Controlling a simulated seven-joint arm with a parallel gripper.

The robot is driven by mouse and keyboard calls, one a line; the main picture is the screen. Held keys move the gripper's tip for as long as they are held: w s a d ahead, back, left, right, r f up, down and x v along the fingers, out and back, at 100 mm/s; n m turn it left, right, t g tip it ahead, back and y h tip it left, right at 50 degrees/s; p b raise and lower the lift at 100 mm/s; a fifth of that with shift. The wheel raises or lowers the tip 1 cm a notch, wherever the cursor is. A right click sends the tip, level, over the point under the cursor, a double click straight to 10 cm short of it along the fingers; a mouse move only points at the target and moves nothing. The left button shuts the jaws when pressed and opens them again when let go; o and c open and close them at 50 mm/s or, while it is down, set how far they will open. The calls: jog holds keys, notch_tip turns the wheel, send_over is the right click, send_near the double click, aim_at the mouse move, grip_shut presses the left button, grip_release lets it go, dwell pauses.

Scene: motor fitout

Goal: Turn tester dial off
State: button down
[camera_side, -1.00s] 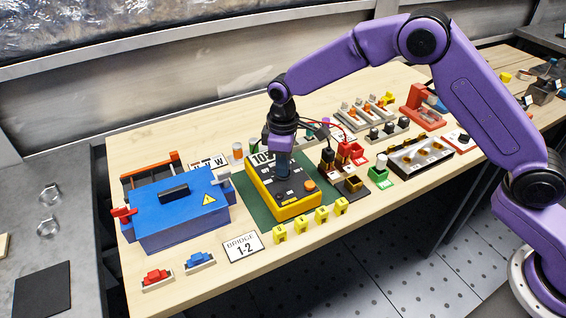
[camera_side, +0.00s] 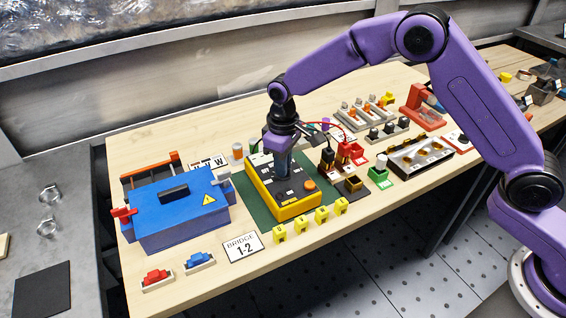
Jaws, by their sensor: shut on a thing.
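The yellow tester (camera_side: 298,208) with a dark top face lies on a green mat (camera_side: 257,213) near the middle of the bench. An orange round button (camera_side: 310,185) shows at its right side. My gripper (camera_side: 283,172) points down onto the tester's top, toward its back. It is shut on the tester's dial, which the fingers hide. The dial's angle cannot be made out. The tester's display, which read numbers, is now hidden or dark behind my gripper.
A blue box (camera_side: 180,208) with a red clamp stands left. Yellow tags (camera_side: 322,215) line the tester's front. Red and black probes with cables (camera_side: 345,152) stand close on the right. A "BRIDGE 1-2" card (camera_side: 243,247) lies in front.

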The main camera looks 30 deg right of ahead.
jog(key=c, duration=1.2)
grip_release()
notch_tip(320, 180, up, 18)
jog(key=shift+f, duration=0.2)
jog(key=s+d+f+n, duration=0.1)
jog(key=s+d+n, duration=0.1)
jog(key=s+d, duration=0.4)
jog(key=s+d+f+n, duration=0.1)
jog(key=s+d, duration=0.6)
jog(key=s, duration=1)
jog(key=s+d+f+n, duration=0.2)
jog(key=s+d, duration=0.5)
jog(key=s, duration=0.5)
jog(key=shift+s+d+f+n, duration=0.15)
jog(key=shift+f+n, duration=0.15)
jog(key=shift+f, duration=0.35)
